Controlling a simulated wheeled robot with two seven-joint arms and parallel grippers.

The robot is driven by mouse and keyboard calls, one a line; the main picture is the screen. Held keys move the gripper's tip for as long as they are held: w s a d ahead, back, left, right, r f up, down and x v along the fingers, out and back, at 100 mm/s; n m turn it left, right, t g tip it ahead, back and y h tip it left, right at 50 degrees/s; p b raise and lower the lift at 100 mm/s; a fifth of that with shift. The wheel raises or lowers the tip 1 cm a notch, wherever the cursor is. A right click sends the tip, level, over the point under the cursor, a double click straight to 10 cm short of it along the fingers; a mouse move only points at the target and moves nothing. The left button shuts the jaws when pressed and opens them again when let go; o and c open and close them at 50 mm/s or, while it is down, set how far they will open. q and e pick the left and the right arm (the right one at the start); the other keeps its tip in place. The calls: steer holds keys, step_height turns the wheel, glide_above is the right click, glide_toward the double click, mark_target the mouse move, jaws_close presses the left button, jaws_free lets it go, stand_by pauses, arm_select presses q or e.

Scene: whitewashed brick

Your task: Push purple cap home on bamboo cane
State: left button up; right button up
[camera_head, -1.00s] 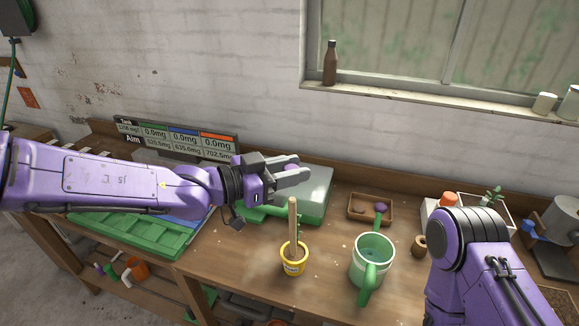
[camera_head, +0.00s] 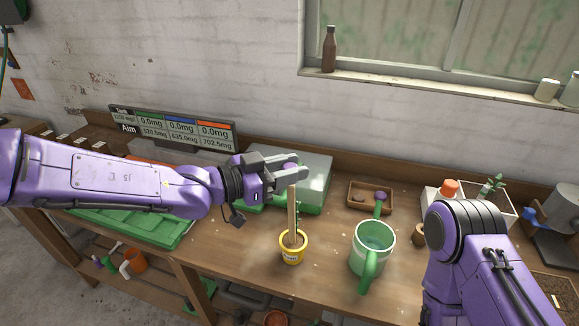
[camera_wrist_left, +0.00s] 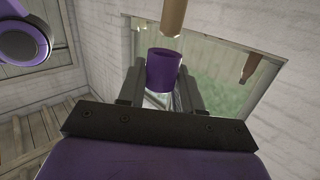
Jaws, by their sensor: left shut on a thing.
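My left gripper (camera_head: 288,172) is shut on the purple cap (camera_head: 290,167), just above the cane's top in the head view. In the left wrist view the purple cap (camera_wrist_left: 163,72) sits between the fingertips (camera_wrist_left: 160,88), its open rim toward the end of the cane (camera_wrist_left: 173,16). There the cane's end is close to the rim but looks outside it and a little to the right. My right gripper is out of view; only the right arm shows.
Bare bench surrounds the pot.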

arm_select(q)
steer(key=shift+f, duration=0.2)
steer(key=shift+w+f+b, duration=0.15)
steer(key=shift+f+b, duration=1.1)
steer(key=shift+f, duration=0.4)
steer(key=o, duration=0.7)
steer(key=shift+c, duration=0.2)
steer(key=o, duration=0.4)
steer(key=shift+f, duration=0.1)
steer(key=b+v, duration=0.2)
steer(key=v, duration=0.8)
steer(key=shift+a, duration=0.15)
